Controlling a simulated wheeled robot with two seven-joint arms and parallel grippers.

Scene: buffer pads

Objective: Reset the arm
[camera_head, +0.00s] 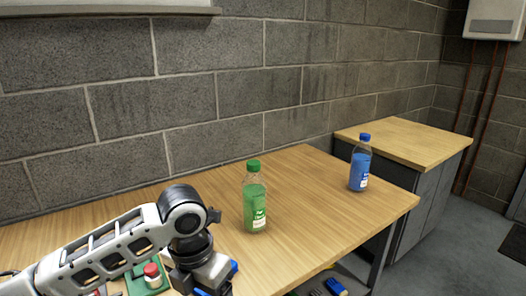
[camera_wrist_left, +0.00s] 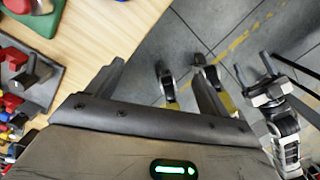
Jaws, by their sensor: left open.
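My left arm comes in from the lower left in the head view. Its gripper (camera_head: 205,280) hangs low at the bottom edge, partly cut off, by the table's front side. My right arm is not in the head view.
A wooden table (camera_head: 310,210) holds a green bottle (camera_head: 255,205) and a blue bottle (camera_head: 359,170), both upright. A green block with a red knob (camera_head: 153,275) lies near my left forearm. A wooden-topped cabinet (camera_head: 410,140) stands behind right. A grey tray (camera_wrist_left: 40,75) holds red pieces.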

